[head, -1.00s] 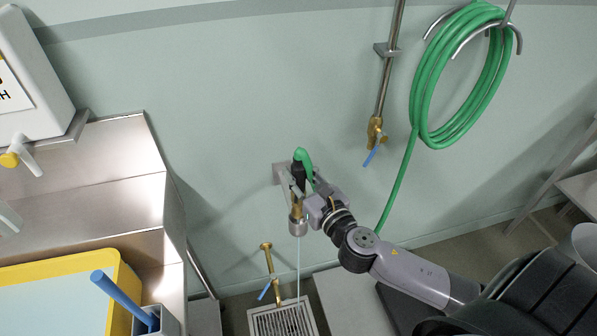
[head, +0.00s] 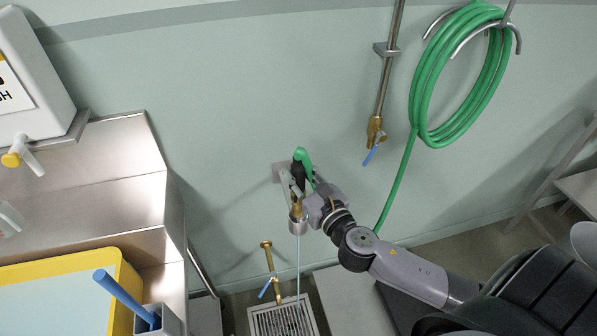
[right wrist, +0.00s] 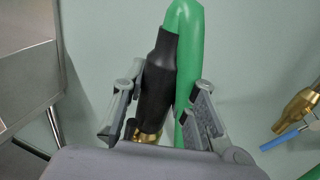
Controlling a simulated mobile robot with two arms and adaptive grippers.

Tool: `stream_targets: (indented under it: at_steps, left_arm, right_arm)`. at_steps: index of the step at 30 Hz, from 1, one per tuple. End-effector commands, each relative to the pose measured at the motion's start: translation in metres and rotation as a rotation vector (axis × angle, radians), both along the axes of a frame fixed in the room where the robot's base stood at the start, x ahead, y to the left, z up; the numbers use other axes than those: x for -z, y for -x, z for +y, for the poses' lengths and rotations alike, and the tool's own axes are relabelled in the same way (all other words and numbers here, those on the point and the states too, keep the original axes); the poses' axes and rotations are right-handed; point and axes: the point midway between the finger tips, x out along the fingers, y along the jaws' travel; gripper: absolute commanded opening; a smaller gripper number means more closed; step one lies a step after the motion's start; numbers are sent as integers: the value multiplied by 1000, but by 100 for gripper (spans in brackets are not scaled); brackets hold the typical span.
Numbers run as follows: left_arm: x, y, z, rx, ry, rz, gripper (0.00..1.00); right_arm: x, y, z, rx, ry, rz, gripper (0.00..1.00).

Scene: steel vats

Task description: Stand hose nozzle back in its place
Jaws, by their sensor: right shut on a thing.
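The hose nozzle (head: 298,172) has a black grip and brass lower parts, with the green hose looping over its top. It points down in front of the wall. A grey bracket (head: 281,172) is on the wall behind it. My right gripper (head: 306,192) is shut on the nozzle. In the right wrist view its fingers (right wrist: 160,118) flank the black grip (right wrist: 157,85) and the hose (right wrist: 186,45). My left gripper is out of view.
A thin pale line (head: 298,262) runs down from the cup toward the floor drain (head: 283,318). A brass tap (head: 267,260) stands low on the wall. Coiled green hose (head: 425,105) hangs at upper right, beside a pipe with a valve (head: 375,135). A steel counter (head: 125,190) stands left.

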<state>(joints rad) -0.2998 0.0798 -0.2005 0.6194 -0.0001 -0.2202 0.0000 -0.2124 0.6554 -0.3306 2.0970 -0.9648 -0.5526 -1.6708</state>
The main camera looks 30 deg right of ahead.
Motion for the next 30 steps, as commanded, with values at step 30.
stream_targets:
  at_steps: [30]
  left_arm:
    - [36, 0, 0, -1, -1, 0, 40]
  right_arm:
    - [45, 0, 0, 0, 0, -2, 0]
